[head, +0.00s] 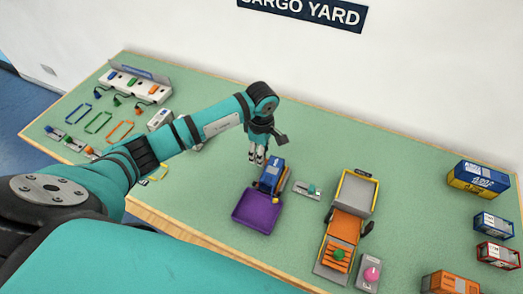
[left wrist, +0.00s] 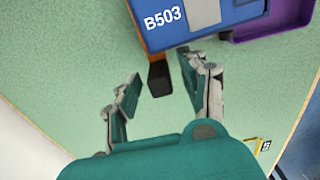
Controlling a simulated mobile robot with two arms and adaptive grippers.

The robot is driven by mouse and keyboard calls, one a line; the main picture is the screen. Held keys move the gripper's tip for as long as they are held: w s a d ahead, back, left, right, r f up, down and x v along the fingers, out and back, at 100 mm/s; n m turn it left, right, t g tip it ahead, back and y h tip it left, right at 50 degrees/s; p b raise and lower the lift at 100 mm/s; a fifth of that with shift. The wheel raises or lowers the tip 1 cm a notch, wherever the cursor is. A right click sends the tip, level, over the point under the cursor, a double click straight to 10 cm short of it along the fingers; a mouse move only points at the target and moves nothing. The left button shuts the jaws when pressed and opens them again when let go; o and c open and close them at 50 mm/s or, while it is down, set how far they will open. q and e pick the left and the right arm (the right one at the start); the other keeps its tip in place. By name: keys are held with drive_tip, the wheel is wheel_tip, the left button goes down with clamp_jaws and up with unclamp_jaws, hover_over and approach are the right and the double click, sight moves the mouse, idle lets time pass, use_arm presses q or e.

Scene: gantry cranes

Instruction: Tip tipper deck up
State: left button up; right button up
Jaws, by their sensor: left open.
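A blue vehicle (head: 271,177) with a purple tray-like deck (head: 258,210) at its front stands in the middle of the table. The deck looks level. In the left wrist view the blue body (left wrist: 190,22) is marked B503, and a corner of the purple deck (left wrist: 285,20) shows at upper right. A black block-shaped handle (left wrist: 159,80) sticks out from the body. My left gripper (head: 257,159) is at the vehicle's rear. In the wrist view its open fingers (left wrist: 160,72) stand either side of the black handle; I cannot tell whether they touch it. My right gripper is out of view.
A small lever panel (head: 307,190) lies right of the blue vehicle. An orange vehicle (head: 345,225) with a yellow-rimmed grey tray stands farther right, beside a pink-knobbed panel (head: 371,272). Containers (head: 478,180) line the right edge. Hooks and coloured frames (head: 98,122) lie left.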

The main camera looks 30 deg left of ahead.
use_arm(q)
drive_tip(key=shift+f, duration=0.2)
clamp_jaws()
idle(0.4)
